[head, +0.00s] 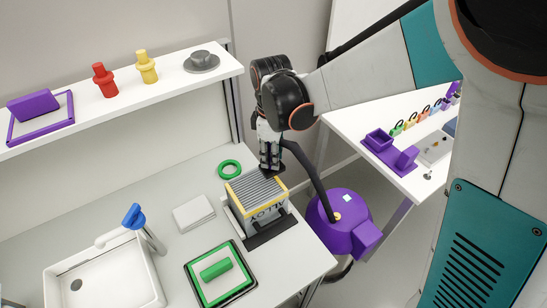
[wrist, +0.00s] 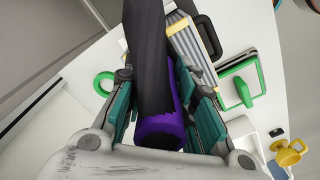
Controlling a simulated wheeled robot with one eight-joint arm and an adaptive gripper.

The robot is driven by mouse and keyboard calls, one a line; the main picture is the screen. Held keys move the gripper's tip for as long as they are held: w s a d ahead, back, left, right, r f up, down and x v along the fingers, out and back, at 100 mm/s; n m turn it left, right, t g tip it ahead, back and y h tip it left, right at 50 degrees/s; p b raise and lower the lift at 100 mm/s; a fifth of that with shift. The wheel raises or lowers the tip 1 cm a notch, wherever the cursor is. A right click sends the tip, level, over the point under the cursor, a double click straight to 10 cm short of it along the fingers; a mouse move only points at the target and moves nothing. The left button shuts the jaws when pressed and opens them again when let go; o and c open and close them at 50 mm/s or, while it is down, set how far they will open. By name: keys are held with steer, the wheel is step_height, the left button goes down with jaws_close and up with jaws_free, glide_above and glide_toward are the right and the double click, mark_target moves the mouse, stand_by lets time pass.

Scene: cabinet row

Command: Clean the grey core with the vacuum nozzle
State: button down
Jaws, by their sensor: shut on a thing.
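The grey core (head: 258,188) is a ribbed grey block with yellow edges and the word ALLOY on its side. It sits in a black holder (head: 268,232) on the white counter. In the wrist view the core (wrist: 186,42) is partly hidden behind the nozzle. My gripper (head: 270,158) is shut on the vacuum nozzle and holds it at the core's back top edge. The nozzle (wrist: 152,60) shows black and purple between my teal fingers (wrist: 160,105). I cannot tell whether the nozzle touches the core. The purple vacuum (head: 325,235) stands on the floor, its black hose (head: 308,170) rising to my gripper.
A green ring (head: 229,169), a white pad (head: 193,213), a green-framed tray (head: 238,283) and a sink (head: 105,275) with a blue-topped tap surround the core. A shelf (head: 130,108) with red, yellow and grey parts is above. A side table (head: 400,180) is at right.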

steer(key=shift+s+a+r+p, duration=0.1)
steer(key=shift+r+p, duration=0.9)
steer(key=shift+r, duration=0.9)
